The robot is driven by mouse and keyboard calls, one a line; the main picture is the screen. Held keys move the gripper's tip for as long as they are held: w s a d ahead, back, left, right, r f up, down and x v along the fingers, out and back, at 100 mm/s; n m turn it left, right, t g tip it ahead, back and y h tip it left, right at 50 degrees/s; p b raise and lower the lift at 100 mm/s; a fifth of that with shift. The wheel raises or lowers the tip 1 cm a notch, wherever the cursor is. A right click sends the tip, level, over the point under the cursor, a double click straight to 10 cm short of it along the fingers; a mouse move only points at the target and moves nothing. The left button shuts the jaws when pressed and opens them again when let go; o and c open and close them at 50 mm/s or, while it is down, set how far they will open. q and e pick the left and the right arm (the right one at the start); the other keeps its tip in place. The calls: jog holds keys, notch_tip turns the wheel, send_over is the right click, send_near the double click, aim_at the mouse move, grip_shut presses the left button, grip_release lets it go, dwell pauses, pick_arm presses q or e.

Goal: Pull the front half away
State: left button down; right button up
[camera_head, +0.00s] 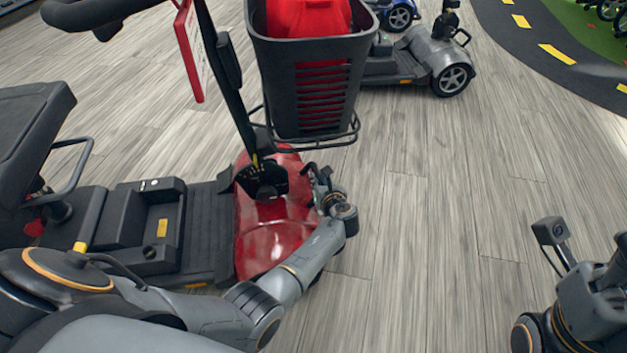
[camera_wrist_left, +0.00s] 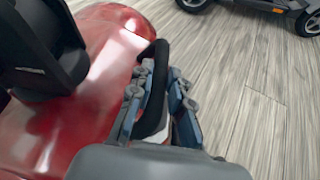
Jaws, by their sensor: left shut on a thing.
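The scooter's front half has a glossy red body (camera_head: 272,228), a dark steering column and a black basket (camera_head: 312,75) on top. The red body also shows in the left wrist view (camera_wrist_left: 112,38). Its rear half (camera_head: 150,228), with a black deck and seat, adjoins it on the left; I cannot tell whether they are joined. My left gripper (camera_head: 322,183) is at the right side of the red body. It is shut on a black bar (camera_wrist_left: 157,70), seen between its fingers. Part of my right arm is at the lower right; its fingertips cannot be made out.
A red item (camera_head: 305,18) sits in the basket. A red-edged white sign (camera_head: 188,48) hangs by the column. A grey scooter (camera_head: 432,60) stands at the back. The wooden floor (camera_head: 430,220) right of the red body is clear. A dark path with yellow dashes curves at upper right.

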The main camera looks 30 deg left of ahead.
pick_arm(q)
jog(key=c, duration=1.3)
grip_release()
jog(key=shift+w+d, duration=0.1)
jog(key=shift+o, duration=0.2)
jog(key=v, duration=1.2)
